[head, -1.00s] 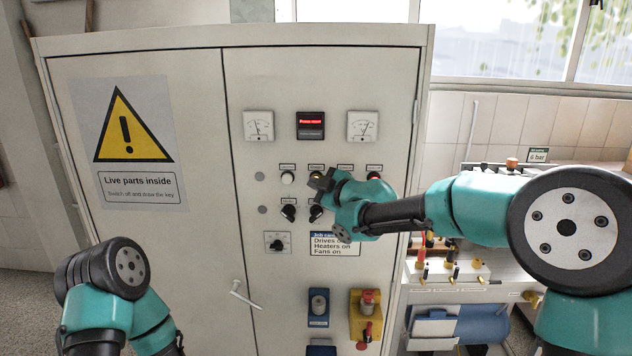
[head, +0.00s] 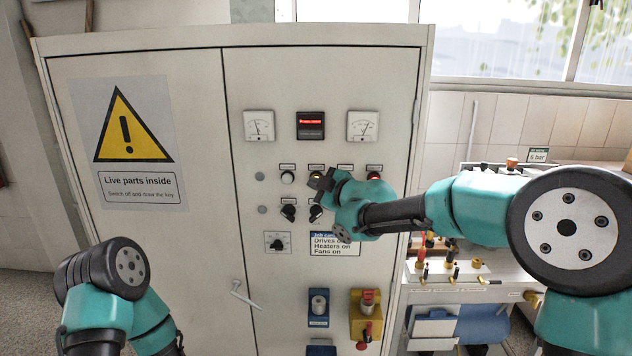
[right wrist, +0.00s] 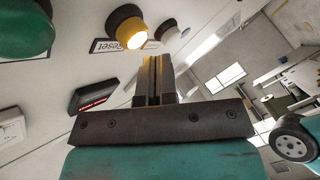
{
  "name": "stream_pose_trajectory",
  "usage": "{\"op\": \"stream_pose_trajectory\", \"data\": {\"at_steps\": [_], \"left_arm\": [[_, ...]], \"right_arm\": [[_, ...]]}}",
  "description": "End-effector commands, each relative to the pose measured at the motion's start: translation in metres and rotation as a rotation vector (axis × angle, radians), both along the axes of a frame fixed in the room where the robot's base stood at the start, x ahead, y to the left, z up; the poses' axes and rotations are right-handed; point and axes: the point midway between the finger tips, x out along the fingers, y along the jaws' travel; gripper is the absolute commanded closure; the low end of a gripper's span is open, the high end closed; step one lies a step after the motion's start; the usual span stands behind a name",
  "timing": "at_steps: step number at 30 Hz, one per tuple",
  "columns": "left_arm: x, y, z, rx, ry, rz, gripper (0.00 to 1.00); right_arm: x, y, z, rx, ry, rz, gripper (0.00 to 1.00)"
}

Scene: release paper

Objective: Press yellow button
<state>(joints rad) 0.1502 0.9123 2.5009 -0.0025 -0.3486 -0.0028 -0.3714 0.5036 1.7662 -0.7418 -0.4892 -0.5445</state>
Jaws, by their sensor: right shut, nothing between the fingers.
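The yellow button (head: 316,176) is in the button row on the cabinet's right door, partly covered by my right gripper in the head view. In the right wrist view the yellow button (right wrist: 128,27) has a bright, lit-looking face and a "Reset" label beside it. My right gripper (head: 322,181) is shut and empty, its tips close to the button. In the right wrist view the shut fingers (right wrist: 154,70) are just below and right of the button. I cannot tell whether they touch it. My left arm shows at lower left, but its gripper is out of view.
A white button (head: 287,177) and a red button (head: 374,175) share the row. Black knobs (head: 288,212) sit below. A display with red text (head: 310,125) is above, between two dial meters. In the right wrist view a green button (right wrist: 25,30) is near.

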Motion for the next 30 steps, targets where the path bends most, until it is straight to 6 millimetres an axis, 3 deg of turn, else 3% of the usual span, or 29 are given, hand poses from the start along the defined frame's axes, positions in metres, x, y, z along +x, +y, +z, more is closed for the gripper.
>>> {"op": "stream_pose_trajectory", "data": {"at_steps": [30], "left_arm": [[0.0,0.0,0.0,0.0,0.0,0.0,0.62]], "right_arm": [[0.0085,-0.0003,0.0001,0.0,0.0,0.0,1.0]]}}
